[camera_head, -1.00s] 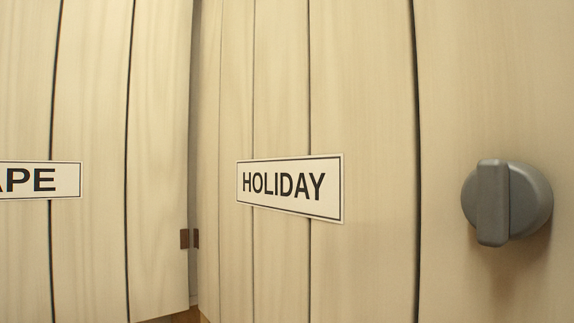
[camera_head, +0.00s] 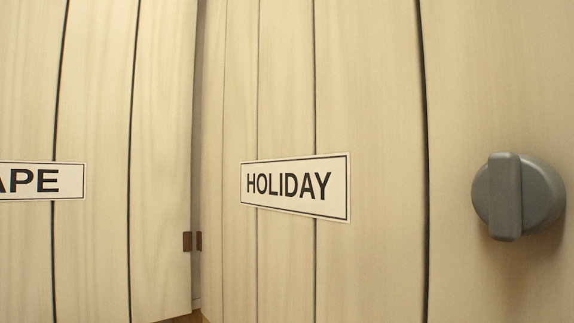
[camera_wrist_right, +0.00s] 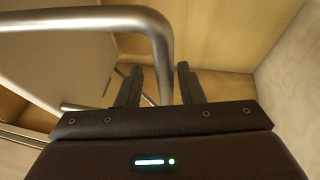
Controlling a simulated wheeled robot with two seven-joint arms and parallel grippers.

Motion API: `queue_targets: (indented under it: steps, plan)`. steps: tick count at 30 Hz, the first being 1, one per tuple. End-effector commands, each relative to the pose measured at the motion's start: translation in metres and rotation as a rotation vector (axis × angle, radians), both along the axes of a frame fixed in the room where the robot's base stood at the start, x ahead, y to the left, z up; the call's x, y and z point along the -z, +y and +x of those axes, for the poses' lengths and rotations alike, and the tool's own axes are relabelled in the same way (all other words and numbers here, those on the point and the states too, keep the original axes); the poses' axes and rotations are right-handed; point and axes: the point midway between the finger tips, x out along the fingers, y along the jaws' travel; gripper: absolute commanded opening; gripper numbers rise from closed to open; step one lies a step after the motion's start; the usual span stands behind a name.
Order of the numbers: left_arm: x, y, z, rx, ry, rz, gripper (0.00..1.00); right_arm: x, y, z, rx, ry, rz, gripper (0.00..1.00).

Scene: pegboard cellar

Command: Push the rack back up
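A bent metal tube (camera_wrist_right: 162,60), which looks like part of the rack, shows in the right wrist view. It runs in from the left, bends, and comes down toward my right gripper (camera_wrist_right: 160,78). The gripper's two dark fingers stand apart, with the tube's lower part seen in the gap between them. I cannot tell whether the tube is inside the grip or beyond it. A thinner bar (camera_wrist_right: 85,107) shows lower left. The rack is not in the head view, and my left gripper is in neither view.
In the head view, pale plank doors fill the picture close by. One has a HOLIDAY label (camera_head: 295,187) and a grey knob (camera_head: 517,196); another label (camera_head: 40,181) reads "APE", cut off. Wooden walls (camera_wrist_right: 225,38) and a pale panel (camera_wrist_right: 70,60) surround the right gripper.

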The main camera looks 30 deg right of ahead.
Motion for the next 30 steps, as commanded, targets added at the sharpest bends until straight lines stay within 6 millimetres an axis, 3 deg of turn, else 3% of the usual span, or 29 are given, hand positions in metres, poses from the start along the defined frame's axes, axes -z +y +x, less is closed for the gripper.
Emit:
queue_targets:
  steps: [3, 12, 30]
  plan:
    - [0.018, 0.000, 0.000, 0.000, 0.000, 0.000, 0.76, 0.009, -0.011, -0.019, 0.003, -0.003, 0.001, 0.34]
    - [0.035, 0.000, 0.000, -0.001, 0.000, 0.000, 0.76, 0.013, -0.028, -0.053, 0.000, -0.002, 0.001, 0.34]
    - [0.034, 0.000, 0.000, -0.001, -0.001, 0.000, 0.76, 0.012, -0.030, -0.056, -0.001, -0.001, 0.000, 0.34]
